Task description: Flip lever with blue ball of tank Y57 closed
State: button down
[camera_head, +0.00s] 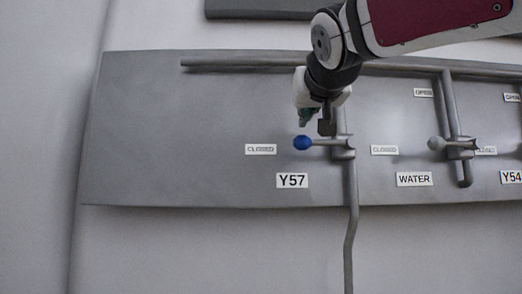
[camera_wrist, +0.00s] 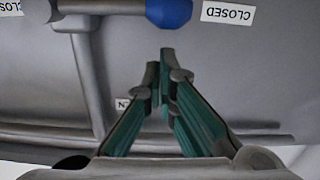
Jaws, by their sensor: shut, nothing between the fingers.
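The blue ball (camera_head: 302,143) is the end of the Y57 lever (camera_head: 328,142). The lever lies roughly horizontal, with the ball pointing left toward a CLOSED label (camera_head: 261,149). The Y57 label (camera_head: 292,181) is just below. My gripper (camera_head: 306,120) is shut and empty, close above the ball in the head view. In the upside-down wrist view, the blue ball (camera_wrist: 169,12) is at the top edge, beyond my shut green fingertips (camera_wrist: 161,58), with a visible gap. The CLOSED label (camera_wrist: 229,13) is beside the ball there.
A vertical pipe (camera_head: 350,220) runs down from the Y57 valve. To the right is a grey-ball lever (camera_head: 436,143) above the WATER label (camera_head: 414,179). A horizontal pipe (camera_head: 240,66) crosses the top of the panel (camera_head: 150,130). The panel's left side is clear.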

jog(key=s+r, duration=0.2)
jog(key=s, duration=0.8)
jog(key=shift+s+r, duration=0.3)
jog(key=shift+r, duration=0.1)
jog(key=s+d+f+g, duration=0.2)
jog(key=f, duration=0.7)
jog(key=s+d+f+g+h+p, duration=0.1)
jog(key=d+f+g, duration=0.15)
jog(key=f, duration=0.65)
jog(key=s+d+f+g, duration=0.2)
jog(key=f+g, duration=0.1)
jog(key=f, duration=0.6)
jog(key=s+f+g, duration=0.2)
jog(key=s+f, duration=0.5)
jog(key=f, duration=0.4)
jog(key=s+d+f+g+y+p, duration=0.1)
jog(key=s+f+g, duration=0.2)
jog(key=s+f, duration=0.4)
notch_tip(320, 180, down, 4)
jog(key=shift+s+d+f+m+g, duration=0.15)
jog(key=shift+s+d+m+g, duration=0.1)
jog(key=shift+m+g, duration=0.1)
jog(key=shift+w+d, duration=0.1)
jog(key=shift+d, duration=0.05)
